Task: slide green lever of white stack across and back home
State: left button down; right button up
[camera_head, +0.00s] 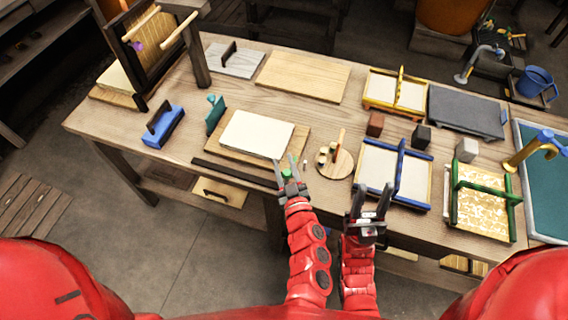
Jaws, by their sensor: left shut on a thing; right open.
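The white stack (257,134) is a pale slab lying on a wooden board at the middle of the table. A small green piece, apparently the green lever (287,173), shows at the stack's near right side, by the table's front edge. My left gripper (285,163) is shut on it, and its fingers hide part of it. The lever's link to the stack cannot be made out. My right gripper (371,198) is open and empty, in front of the table edge, near the blue-handled frame.
A round board (335,163) with small pieces lies right of my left gripper. A blue-handled frame (408,165) and a green-handled frame (483,209) stand further right. A teal upright piece (214,114) and a blue tool (163,128) stand left of the stack.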

pick_arm(q)
jog(key=w+a+b, duration=0.1)
jog(key=a, duration=0.3)
jog(key=w+a+b, duration=0.1)
jog(key=a, duration=0.3)
jog(key=w+a+b, duration=0.2)
jog(key=a, duration=0.3)
jog(key=shift+w+f, duration=0.1)
jog(key=shift+f, duration=0.15)
jog(key=w+a+b, duration=0.1)
jog(key=a+b, duration=0.2)
jog(key=a, duration=0.1)
jog(key=w+a+b, duration=0.2)
jog(key=a, duration=0.3)
jog(key=w+a+b, duration=0.1)
jog(key=a+b, duration=0.2)
jog(key=a, duration=0.1)
jog(key=shift+w+a+r+b, duration=0.1)
jog(key=shift+w+a+b, duration=0.1)
jog(key=shift+a+b, duration=0.15)
jog(key=shift+a, duration=0.1)
jog(key=shift+r, duration=0.2)
jog(key=c, duration=0.9)
grip_release()
jog(key=o, duration=0.4)
jog(key=shift+w+a+f, duration=0.1)
jog(key=shift+a, duration=0.1)
